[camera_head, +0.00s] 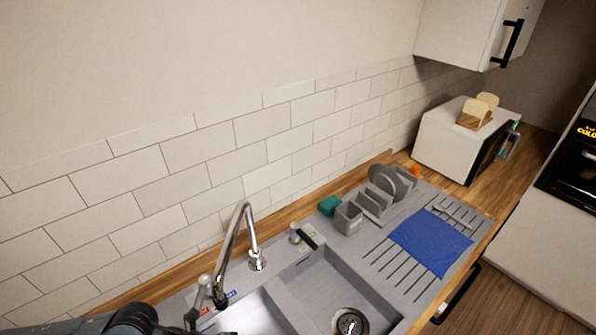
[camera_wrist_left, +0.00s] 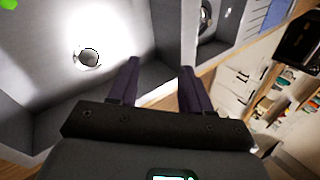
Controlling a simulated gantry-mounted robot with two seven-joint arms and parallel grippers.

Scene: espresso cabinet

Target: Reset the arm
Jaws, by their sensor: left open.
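My left gripper (camera_wrist_left: 157,82) shows in the left wrist view with its two dark fingers apart and nothing between them. It is over the front part of the sink (camera_wrist_left: 40,70), near the wooden counter edge. In the head view, part of my left arm (camera_head: 130,318) comes in at the bottom left, beside the faucet (camera_head: 232,250); its fingers are hidden or out of frame there. My right gripper is in neither view.
A white microwave (camera_head: 447,143) stands at the back right. A wall cabinet (camera_head: 465,30) hangs above it.

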